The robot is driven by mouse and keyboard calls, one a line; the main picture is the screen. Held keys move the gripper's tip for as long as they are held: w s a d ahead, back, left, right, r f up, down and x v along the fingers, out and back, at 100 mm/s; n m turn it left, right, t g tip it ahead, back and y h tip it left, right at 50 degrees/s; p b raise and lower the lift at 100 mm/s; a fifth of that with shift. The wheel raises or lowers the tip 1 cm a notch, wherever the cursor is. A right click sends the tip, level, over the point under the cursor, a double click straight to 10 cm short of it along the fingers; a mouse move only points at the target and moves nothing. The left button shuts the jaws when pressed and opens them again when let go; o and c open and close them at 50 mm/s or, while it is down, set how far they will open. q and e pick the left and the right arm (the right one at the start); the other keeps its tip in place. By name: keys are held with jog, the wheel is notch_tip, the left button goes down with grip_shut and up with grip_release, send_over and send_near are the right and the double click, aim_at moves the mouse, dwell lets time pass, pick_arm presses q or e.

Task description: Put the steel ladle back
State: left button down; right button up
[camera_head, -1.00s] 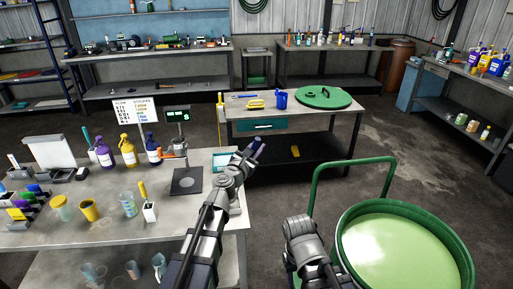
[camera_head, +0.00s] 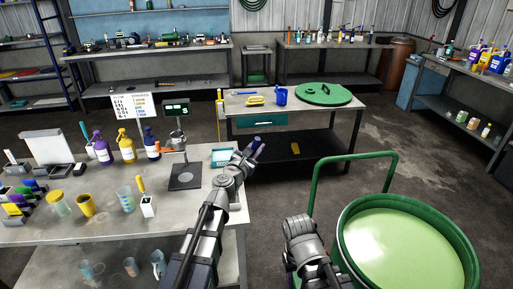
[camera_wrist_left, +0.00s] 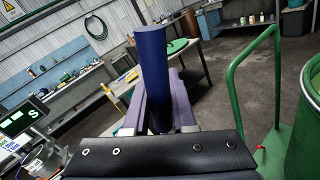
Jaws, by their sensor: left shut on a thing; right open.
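My left gripper (camera_head: 253,149) is shut on a dark blue cylindrical handle (camera_wrist_left: 151,70). In the left wrist view the handle stands upright between the purple-grey fingers. Only this blue part of the held thing shows, so a steel bowl cannot be made out and I cannot tell for sure that it is the ladle. The gripper is above the right edge of the left workbench (camera_head: 100,234). My right arm (camera_head: 303,240) shows at the bottom of the head view, left of the green drum (camera_head: 352,262). Its fingers are hidden.
A stand with a lit green display (camera_head: 175,108) and a dark base plate (camera_head: 186,176) is on the workbench beside bottles and cups. A teal-screened device (camera_head: 221,157) sits near its right edge. The drum holds pale green liquid; a green rail (camera_head: 355,160) rises behind it.

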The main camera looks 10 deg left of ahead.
pick_arm(q)
jog(key=shift+f+b, duration=0.3)
jog(key=shift+f, duration=0.1)
jog(key=c, duration=0.7)
grip_release()
jog(key=shift+r, duration=0.1)
jog(key=shift+o, duration=0.2)
jog(key=v, duration=0.7)
jog(key=shift+s, duration=0.4)
